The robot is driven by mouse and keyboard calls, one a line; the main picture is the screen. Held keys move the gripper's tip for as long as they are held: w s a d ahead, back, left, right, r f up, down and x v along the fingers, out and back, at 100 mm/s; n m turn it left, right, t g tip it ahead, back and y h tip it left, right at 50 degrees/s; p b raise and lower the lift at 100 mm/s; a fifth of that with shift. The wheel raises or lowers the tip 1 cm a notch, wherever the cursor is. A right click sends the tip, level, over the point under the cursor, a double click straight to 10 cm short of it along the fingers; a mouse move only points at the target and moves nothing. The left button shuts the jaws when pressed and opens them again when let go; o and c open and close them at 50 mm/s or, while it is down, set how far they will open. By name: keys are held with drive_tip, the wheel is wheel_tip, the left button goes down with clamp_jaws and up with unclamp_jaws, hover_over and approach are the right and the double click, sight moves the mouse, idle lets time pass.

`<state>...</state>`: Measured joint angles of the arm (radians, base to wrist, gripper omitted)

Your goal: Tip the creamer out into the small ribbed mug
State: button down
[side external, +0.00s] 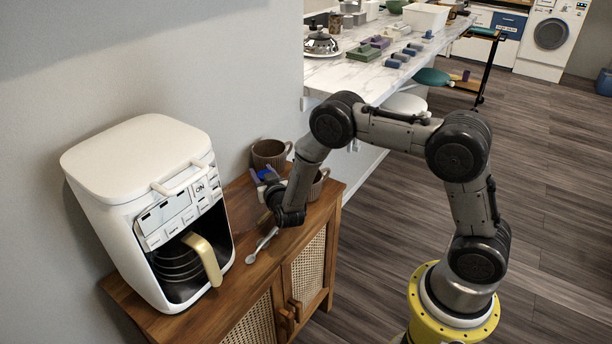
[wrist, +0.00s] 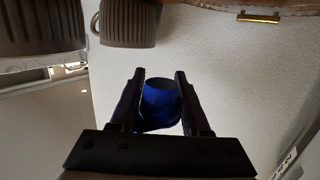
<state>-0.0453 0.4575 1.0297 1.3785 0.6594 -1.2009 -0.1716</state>
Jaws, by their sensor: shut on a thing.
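My gripper (wrist: 160,85) is shut on a blue creamer (wrist: 160,103), which sits between the two fingers. In the side view my gripper (side external: 266,178) is above the cabinet top, in front of the rear mug, and only bits of blue show. One brown ribbed mug (side external: 269,152) stands at the back of the cabinet by the wall. A second brown mug (side external: 319,184) stands to its right, mostly hidden behind my arm. The wrist view shows two ribbed mugs, a wider-looking one (wrist: 40,28) and a smaller-looking one (wrist: 128,24). The creamer's contents cannot be seen.
A white coffee machine (side external: 140,190) with a carafe (side external: 205,258) fills the left of the wooden cabinet top (side external: 240,285). A spoon (side external: 262,245) lies between it and my gripper. A marble counter (side external: 350,75) with several items stands behind.

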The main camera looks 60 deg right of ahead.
drive_tip(key=shift+s+d+f, duration=0.2)
drive_tip(key=shift+d+f, duration=0.1)
drive_tip(key=shift+d, duration=0.2)
drive_tip(key=shift+d+f, duration=0.1)
drive_tip(key=shift+d, duration=0.05)
drive_tip(key=shift+s+d+f+m, duration=0.35)
drive_tip(key=shift+d+f+m, duration=0.15)
drive_tip(key=shift+m, duration=0.4)
drive_tip(key=shift+s+d+r+m+y, duration=0.3)
drive_tip(key=shift+d+r+m, duration=0.3)
drive_tip(key=shift+m, duration=0.15)
drive_tip(key=shift+s+d+r+m+y, duration=0.3)
drive_tip(key=shift+d+r+m, duration=0.25)
drive_tip(key=shift+m, duration=0.2)
drive_tip(key=shift+s+d+r+m, duration=0.15)
drive_tip(key=shift+s+d+m, duration=0.25)
drive_tip(key=shift+d+m, duration=0.4)
drive_tip(key=shift+s+d+r+m+y+b, duration=0.1)
drive_tip(key=shift+d+r+m+y+b, duration=0.1)
drive_tip(key=shift+m+y+b, duration=0.35)
drive_tip(key=shift+r+m+t+y+b, duration=0.25)
drive_tip(key=shift+m+b, duration=0.25)
drive_tip(key=shift+m, duration=0.6)
drive_tip(key=shift+r+m+t+y+b, duration=0.2)
drive_tip(key=shift+m+b, duration=0.3)
drive_tip(key=shift+m, duration=0.55)
idle(1.5)
